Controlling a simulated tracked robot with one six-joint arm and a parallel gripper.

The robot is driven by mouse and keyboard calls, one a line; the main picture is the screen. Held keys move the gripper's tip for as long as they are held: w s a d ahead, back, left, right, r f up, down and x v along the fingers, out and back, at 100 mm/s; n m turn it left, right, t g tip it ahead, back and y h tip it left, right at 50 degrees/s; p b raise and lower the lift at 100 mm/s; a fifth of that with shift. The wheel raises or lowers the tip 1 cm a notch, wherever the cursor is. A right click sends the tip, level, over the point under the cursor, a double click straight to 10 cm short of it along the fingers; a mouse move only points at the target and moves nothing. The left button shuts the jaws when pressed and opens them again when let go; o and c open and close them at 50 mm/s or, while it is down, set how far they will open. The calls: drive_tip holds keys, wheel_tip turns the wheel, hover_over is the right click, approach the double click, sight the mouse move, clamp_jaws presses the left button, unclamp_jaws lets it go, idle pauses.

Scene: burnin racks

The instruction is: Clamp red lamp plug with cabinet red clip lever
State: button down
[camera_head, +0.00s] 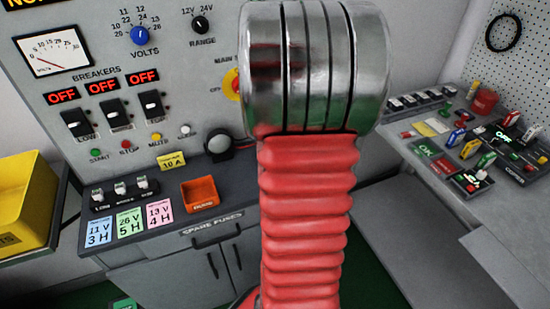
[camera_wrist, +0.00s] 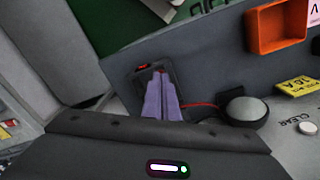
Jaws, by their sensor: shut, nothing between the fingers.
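In the wrist view my gripper (camera_wrist: 158,72) is shut and empty, its two purple fingers together over a dark block (camera_wrist: 171,73) on the grey cabinet shelf. A small red part (camera_wrist: 142,67) shows at the fingertips; I cannot tell whether it is the clip lever or the plug, or whether the fingers touch it. A red lead (camera_wrist: 200,105) runs from beside the fingers to a round grey-domed lamp (camera_wrist: 245,110). The lamp also shows in the head view (camera_head: 218,144). The fingers cover part of the block. In the head view my arm hides the gripper and the block.
An orange tray (camera_head: 200,193), coloured cards and small switches stand on the cabinet shelf left of my arm. Above are breakers (camera_head: 112,113) marked OFF. A yellow bin (camera_head: 25,203) is at the left. A cluttered bench (camera_head: 400,148) is at the right.

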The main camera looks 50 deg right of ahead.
drive_tip(key=shift+r, duration=1.15)
drive_tip(key=shift+s, duration=0.1)
